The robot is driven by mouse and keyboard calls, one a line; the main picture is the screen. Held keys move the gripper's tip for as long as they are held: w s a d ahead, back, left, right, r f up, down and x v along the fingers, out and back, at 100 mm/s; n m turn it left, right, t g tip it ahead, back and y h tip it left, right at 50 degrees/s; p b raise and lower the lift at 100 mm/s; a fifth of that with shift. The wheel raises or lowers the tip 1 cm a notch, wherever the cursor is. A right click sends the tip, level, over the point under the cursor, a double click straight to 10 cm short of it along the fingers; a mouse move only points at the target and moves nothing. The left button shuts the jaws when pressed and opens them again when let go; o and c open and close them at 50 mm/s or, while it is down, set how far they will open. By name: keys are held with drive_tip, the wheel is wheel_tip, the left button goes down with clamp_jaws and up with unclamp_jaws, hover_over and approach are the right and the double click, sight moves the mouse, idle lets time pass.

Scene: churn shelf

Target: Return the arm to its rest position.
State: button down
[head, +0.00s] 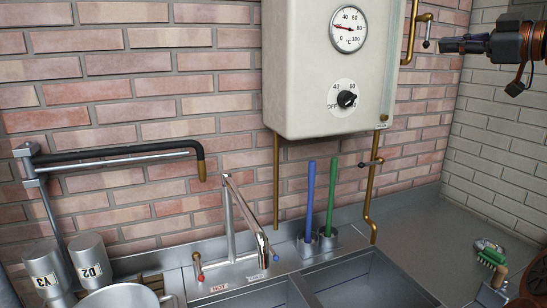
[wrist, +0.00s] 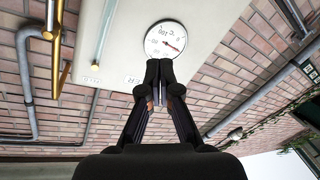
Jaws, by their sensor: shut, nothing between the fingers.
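My gripper (head: 444,45) is at the upper right of the head view, pointing left. It appears in front of the wall, to the right of the white water heater (head: 330,70). In the wrist view its two black fingers (wrist: 159,66) meet at the tips, shut with nothing between them. Behind the fingertips in the wrist view are the heater's pale body (wrist: 215,30) and its round gauge (wrist: 166,40), some way off. Most of my arm lies outside the head view.
Brass pipes (head: 375,190) run beside and below the heater. Below are a tap (head: 262,240), a blue handle (head: 309,200), a green handle (head: 331,195) and steel sinks (head: 365,283). A brush (head: 490,258) lies on the right counter. Grey containers (head: 92,258) stand left.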

drive_tip(key=a+f+m+g, duration=0.5)
drive_tip(key=a+f, duration=0.7)
drive_tip(key=a, duration=0.2)
drive_tip(key=s+a+f+m+g+h, duration=0.1)
drive_tip(key=s+a+f+g, duration=0.1)
drive_tip(key=s+a+f, duration=0.35)
drive_tip(key=s+a+f+m+g+h, duration=0.1)
drive_tip(key=s+a+f+m+g, duration=0.15)
drive_tip(key=f, duration=0.55)
drive_tip(key=s+a+f+m+g+h, duration=0.2)
drive_tip(key=s+f+g+h, duration=0.15)
drive_tip(key=s+f, duration=0.95)
drive_tip(key=s+d+f+m+g+h, duration=0.1)
drive_tip(key=s+d+f+h, duration=0.1)
drive_tip(key=s+f, duration=0.5)
drive_tip(key=s+d+f+m+g+h, duration=0.1)
drive_tip(key=s+d+f+h, duration=0.1)
drive_tip(key=s+d+f, duration=0.2)
drive_tip(key=s+f, duration=0.3)
drive_tip(key=s, duration=0.4)
drive_tip(key=shift+d+f+m+g+h, duration=0.3)
drive_tip(key=shift+m+g+h, duration=0.05)
drive_tip(key=shift+g, duration=0.05)
drive_tip(key=shift+s, duration=0.1)
